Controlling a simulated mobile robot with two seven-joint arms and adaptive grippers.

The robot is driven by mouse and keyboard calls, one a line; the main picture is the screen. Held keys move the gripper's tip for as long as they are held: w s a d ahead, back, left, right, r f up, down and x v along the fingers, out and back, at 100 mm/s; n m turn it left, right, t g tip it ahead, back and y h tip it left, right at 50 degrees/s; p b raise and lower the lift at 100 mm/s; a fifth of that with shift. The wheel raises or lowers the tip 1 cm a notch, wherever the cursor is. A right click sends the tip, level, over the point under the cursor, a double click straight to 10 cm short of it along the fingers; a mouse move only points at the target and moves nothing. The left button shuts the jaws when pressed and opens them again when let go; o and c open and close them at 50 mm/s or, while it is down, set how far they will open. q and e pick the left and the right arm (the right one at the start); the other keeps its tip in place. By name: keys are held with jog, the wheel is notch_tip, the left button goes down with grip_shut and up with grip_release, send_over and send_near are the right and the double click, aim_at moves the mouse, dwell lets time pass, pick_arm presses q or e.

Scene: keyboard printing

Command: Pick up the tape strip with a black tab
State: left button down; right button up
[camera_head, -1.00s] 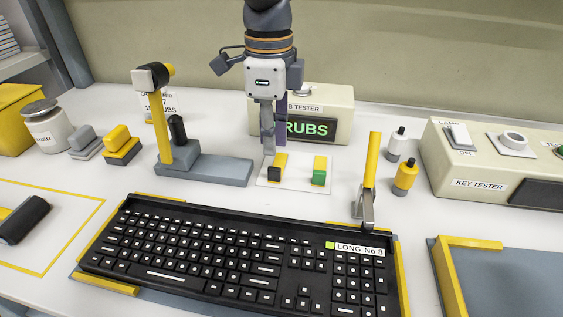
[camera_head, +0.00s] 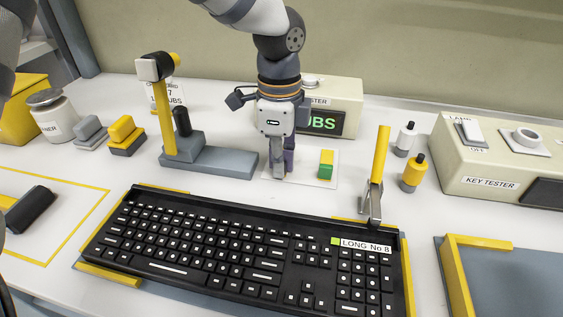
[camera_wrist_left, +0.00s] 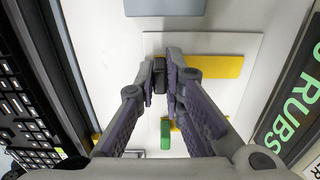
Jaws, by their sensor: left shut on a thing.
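The yellow tape strip with a black tab (camera_wrist_left: 215,66) lies on a white card (camera_head: 327,155), which also shows in the left wrist view (camera_wrist_left: 250,42). My left gripper (camera_head: 282,172) points down over the card and hides this strip in the head view. In the left wrist view its fingertips (camera_wrist_left: 160,78) are closed around the black tab (camera_wrist_left: 159,77). A second yellow strip with a green tab (camera_head: 326,170) lies beside it on the card; the green tab also shows in the left wrist view (camera_wrist_left: 165,133). My right gripper is not in view.
A black keyboard (camera_head: 240,245) lies in front of the card. An upright yellow lever (camera_head: 379,155) stands at its right rear. A grey-based stand (camera_head: 212,165) is left of the card, and a tester with a green display (camera_head: 335,100) is close behind.

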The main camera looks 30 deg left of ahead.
pick_arm(q)
notch_tip(320, 180, up, 4)
jog(key=shift+f, duration=0.2)
jog(key=s+d+r, duration=0.2)
jog(key=s+r, duration=0.2)
jog(key=s, duration=0.2)
jog(key=s+d+r+p, duration=0.1)
jog(key=s+d+r, duration=0.2)
jog(key=s+r, duration=0.2)
jog(key=shift+s+d+r, duration=0.2)
jog(key=shift+s+d, duration=0.1)
jog(key=shift+s, duration=0.65)
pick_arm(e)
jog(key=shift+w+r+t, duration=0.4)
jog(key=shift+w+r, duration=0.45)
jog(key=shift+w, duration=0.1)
